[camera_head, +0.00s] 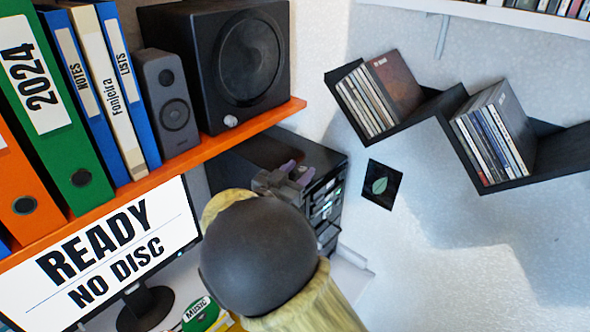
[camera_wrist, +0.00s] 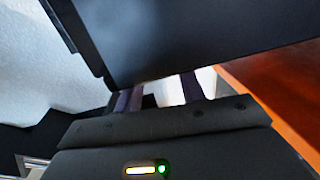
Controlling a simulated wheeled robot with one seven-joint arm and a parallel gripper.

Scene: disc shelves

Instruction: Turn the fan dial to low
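I cannot make out a dial marked for a fan in either view. A small pale knob (camera_head: 230,121) sits at the lower front of a black box with a round grille (camera_head: 245,60); I cannot tell whether it is the dial. My gripper (camera_head: 288,172) is in front of a black computer tower (camera_head: 325,205), below the orange shelf, and my arm hides part of the tower. In the wrist view the two purplish fingers of my gripper (camera_wrist: 155,94) are apart, with nothing seen held between them. A dark panel (camera_wrist: 190,35) fills the space beyond them.
The orange shelf (camera_head: 190,152) carries binders (camera_head: 60,100) and a small speaker (camera_head: 168,100); its edge also shows in the wrist view (camera_wrist: 275,95). A monitor (camera_head: 110,250) reads "READY NO DISC". A black zigzag shelf (camera_head: 440,105) holds discs at right.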

